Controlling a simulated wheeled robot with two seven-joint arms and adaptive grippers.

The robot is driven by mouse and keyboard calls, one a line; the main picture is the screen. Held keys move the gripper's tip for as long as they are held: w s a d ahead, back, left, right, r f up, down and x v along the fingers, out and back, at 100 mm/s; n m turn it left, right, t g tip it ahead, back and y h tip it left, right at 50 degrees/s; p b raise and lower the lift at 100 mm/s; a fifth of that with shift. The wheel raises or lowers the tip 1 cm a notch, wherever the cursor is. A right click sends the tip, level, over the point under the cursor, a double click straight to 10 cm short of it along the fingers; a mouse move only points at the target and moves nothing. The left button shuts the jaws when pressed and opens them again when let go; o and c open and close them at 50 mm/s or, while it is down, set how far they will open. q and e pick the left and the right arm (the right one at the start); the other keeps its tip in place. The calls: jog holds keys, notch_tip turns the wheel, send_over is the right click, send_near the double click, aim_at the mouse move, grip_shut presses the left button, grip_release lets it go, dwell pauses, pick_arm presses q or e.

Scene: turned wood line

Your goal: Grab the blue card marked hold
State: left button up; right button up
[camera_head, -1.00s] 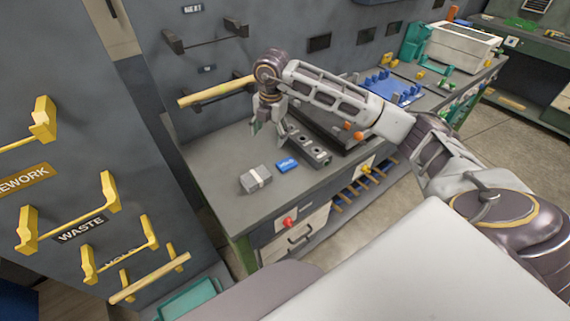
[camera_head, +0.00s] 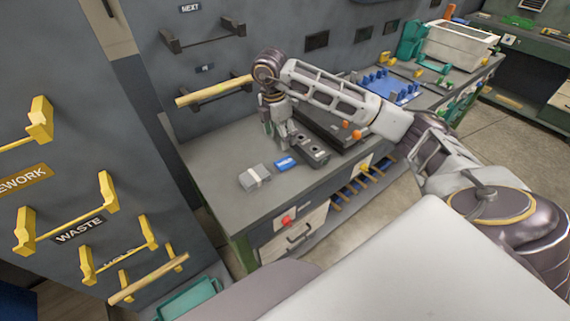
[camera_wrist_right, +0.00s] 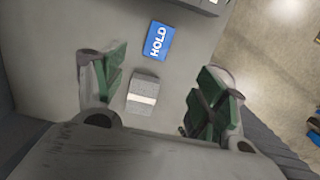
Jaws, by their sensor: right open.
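The blue card marked HOLD (camera_head: 286,164) lies flat on the grey bench top (camera_head: 215,160). In the right wrist view the card (camera_wrist_right: 158,41) is near the top centre, and its white lettering is readable. My right gripper (camera_head: 277,142) is over the bench, close behind the card, with its fingers pointing down. In the right wrist view the gripper (camera_wrist_right: 158,95) is open and empty, with green-padded fingers apart on both sides. The card is beyond the fingertips, not between them. My left gripper is not in view.
A grey block with a pale band (camera_head: 255,177) lies left of the card; it also shows in the right wrist view (camera_wrist_right: 143,88). A dark grey holder (camera_head: 313,150) is just right of the card. A wooden rod (camera_head: 215,90) rests on the wall hooks behind.

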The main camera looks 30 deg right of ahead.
jog(key=f, duration=0.1)
send_over(285, 162)
jog(key=a, duration=0.1)
jog(key=f, duration=0.6)
jog(key=shift+s+a+f+p, duration=0.1)
jog(key=shift+s+f+p, duration=0.1)
jog(key=shift+s+p, duration=0.15)
jog(key=shift+w+f, duration=0.1)
jog(key=shift+f, duration=0.35)
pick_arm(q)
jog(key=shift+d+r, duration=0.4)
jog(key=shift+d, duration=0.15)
pick_arm(e)
jog(key=shift+f, duration=0.15)
jog(key=shift+w+d+f+p, duration=0.1)
jog(key=shift+d+f+p, duration=0.1)
jog(key=shift+f, duration=0.4)
jog(key=shift+w+d+f+p, duration=0.1)
jog(key=shift+f+p, duration=0.15)
jog(key=shift+f, duration=0.4)
jog(key=shift+w+d+f+p, duration=0.1)
jog(key=shift+d+f+p, duration=0.1)
jog(key=shift+f, duration=1)
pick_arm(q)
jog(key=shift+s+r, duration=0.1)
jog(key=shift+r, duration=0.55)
